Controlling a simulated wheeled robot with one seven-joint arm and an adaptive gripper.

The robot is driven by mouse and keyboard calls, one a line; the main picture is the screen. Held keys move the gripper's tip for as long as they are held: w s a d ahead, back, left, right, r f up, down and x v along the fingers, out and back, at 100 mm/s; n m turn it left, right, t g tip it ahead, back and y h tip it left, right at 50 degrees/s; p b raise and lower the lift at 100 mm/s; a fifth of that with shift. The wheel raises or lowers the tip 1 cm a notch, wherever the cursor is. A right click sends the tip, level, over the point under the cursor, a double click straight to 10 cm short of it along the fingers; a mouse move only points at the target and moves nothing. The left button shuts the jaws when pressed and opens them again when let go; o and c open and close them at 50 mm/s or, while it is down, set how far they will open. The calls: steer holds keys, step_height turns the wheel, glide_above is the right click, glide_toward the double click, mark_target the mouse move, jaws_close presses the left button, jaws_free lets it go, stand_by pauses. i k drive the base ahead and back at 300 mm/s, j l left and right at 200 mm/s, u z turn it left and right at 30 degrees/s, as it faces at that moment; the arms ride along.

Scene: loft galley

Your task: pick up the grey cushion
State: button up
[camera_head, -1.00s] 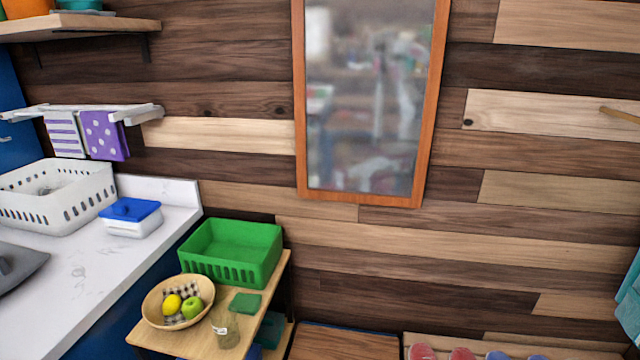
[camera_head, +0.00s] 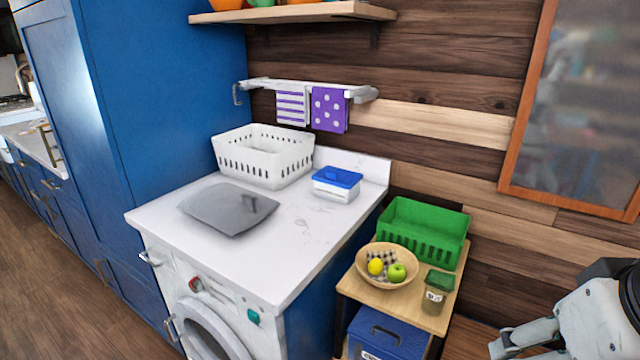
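The grey cushion (camera_head: 228,209) lies flat on the white counter above the washing machine, left of the middle of the head view. It is a thin, roughly square pad with a darker grey loop-like piece standing at its right corner. Nothing of mine touches it. Part of my arm shows at the bottom right, cut off by the picture edge. Its pale end piece (camera_head: 524,338) looks like my gripper, far to the right of the cushion and apart from it. Whether its fingers are open or shut cannot be made out.
A white basket (camera_head: 264,157) and a blue-lidded box (camera_head: 336,184) stand behind the cushion. A low wooden table (camera_head: 385,300) holds a fruit bowl, a green crate (camera_head: 424,230) and a jar (camera_head: 437,290). A tall blue cabinet (camera_head: 170,100) rises at left. The counter's front is clear.

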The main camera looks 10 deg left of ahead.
mark_target(233, 209)
steer(key=u, duration=0.95)
steer(key=i+j+z, duration=0.3)
steer(key=i+j, duration=0.25)
steer(key=i+j+z, duration=0.3)
steer(key=i+j, duration=0.3)
steer(key=j, duration=0.15)
